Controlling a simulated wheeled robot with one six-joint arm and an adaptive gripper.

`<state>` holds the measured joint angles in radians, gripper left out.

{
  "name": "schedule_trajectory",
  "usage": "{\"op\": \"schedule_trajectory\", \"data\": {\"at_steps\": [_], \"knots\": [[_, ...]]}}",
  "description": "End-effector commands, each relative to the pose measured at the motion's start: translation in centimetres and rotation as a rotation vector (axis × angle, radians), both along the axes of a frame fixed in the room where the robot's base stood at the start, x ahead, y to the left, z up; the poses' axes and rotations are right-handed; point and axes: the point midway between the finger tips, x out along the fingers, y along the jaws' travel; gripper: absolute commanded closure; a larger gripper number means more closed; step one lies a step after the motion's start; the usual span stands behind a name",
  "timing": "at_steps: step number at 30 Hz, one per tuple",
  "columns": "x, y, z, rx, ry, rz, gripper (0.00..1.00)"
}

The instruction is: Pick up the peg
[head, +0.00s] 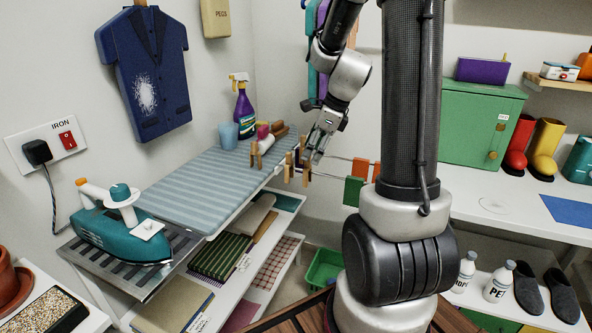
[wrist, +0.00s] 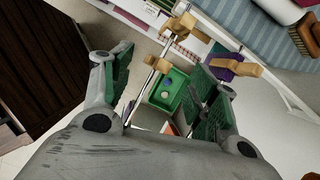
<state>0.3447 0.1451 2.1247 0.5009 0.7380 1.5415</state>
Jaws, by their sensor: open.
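Several wooden clothes pegs are clipped along thin rails at the end of the ironing board. In the head view one peg (head: 289,166) stands just left of my gripper (head: 314,152), with others close around it. In the wrist view a peg (wrist: 179,24) sits on a rail beyond the fingertips, and another peg (wrist: 236,66) is by the right finger, over a purple piece. My gripper (wrist: 168,72) is open, its green-padded fingers spread, with nothing held between them. Which peg is meant cannot be told. Exact contact near the right finger is unclear.
The striped ironing board (head: 195,190) lies left, with a spray bottle (head: 243,108) and brush at its far end. Green and orange cloths (head: 354,190) hang from the rails to the right. A green tub (head: 325,268) sits below. A teal iron (head: 120,235) stands at front left.

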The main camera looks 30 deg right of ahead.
Motion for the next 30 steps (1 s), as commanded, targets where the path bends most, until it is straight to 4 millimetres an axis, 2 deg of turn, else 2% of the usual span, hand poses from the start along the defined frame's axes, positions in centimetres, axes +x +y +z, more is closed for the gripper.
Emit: {"op": "schedule_trajectory", "data": {"at_steps": [3,8,22,30], "knots": [[0.3,0.0,0.1,0.041,0.018,-0.138,0.40],[0.5,0.1,-0.4,0.066,0.041,-0.226,0.40],[2.4,1.7,-6.3,0.067,0.043,-0.226,0.40],[2.7,1.8,-7.1,0.065,0.039,-0.227,0.40]]}}
